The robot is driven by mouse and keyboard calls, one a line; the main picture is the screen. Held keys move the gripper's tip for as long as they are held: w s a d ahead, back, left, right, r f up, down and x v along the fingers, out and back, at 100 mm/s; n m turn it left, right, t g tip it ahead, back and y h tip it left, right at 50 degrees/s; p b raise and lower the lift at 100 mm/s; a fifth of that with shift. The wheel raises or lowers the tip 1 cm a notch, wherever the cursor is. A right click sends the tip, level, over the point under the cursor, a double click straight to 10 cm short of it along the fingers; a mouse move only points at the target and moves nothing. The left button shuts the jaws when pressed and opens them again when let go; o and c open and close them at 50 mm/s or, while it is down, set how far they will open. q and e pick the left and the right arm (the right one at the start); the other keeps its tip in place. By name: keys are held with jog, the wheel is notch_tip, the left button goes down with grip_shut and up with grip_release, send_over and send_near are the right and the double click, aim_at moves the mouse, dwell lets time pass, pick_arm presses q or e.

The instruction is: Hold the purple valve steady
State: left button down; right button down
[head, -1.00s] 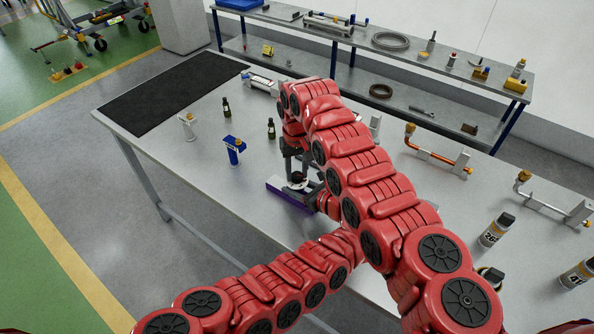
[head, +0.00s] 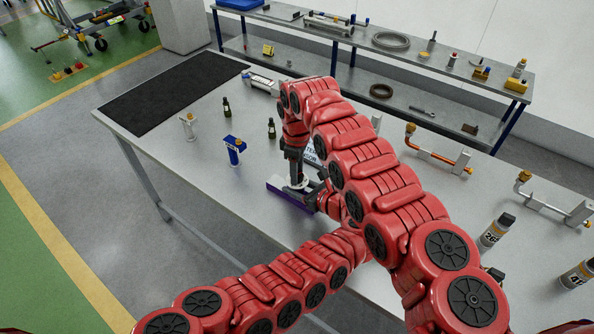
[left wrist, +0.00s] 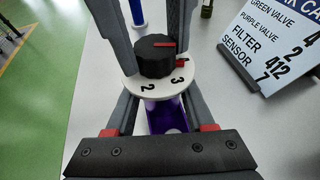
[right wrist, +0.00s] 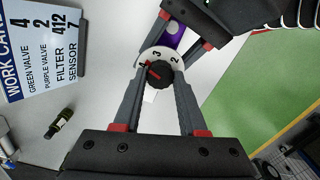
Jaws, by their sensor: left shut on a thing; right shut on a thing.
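The purple valve (head: 288,197) stands on the near part of the bench. Its purple body (left wrist: 166,116) carries a white dial with numbers and a black knob (left wrist: 154,56) with a red line. My left gripper (left wrist: 165,112) is shut around the body below the dial, coming in from the near side. My right gripper (right wrist: 158,82) points down from above and is shut on the black knob, which also shows in the right wrist view (right wrist: 158,77). In the head view my right gripper (head: 297,182) hides most of the knob and dial.
A work card (left wrist: 278,45) stands close to the valve; it reads purple valve 2. Copper pipe fittings (head: 437,155) and labelled cans (head: 495,230) lie to the right.

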jog(key=n, duration=0.4)
jog(key=shift+n, duration=0.3)
jog(key=n, duration=0.3)
jog(key=shift+n, duration=0.4)
jog(key=n, duration=0.3)
jog(key=shift+n, duration=2.1)
jog(key=shift+c, duration=2.2)
grip_release()
jog(key=shift+r, duration=0.1)
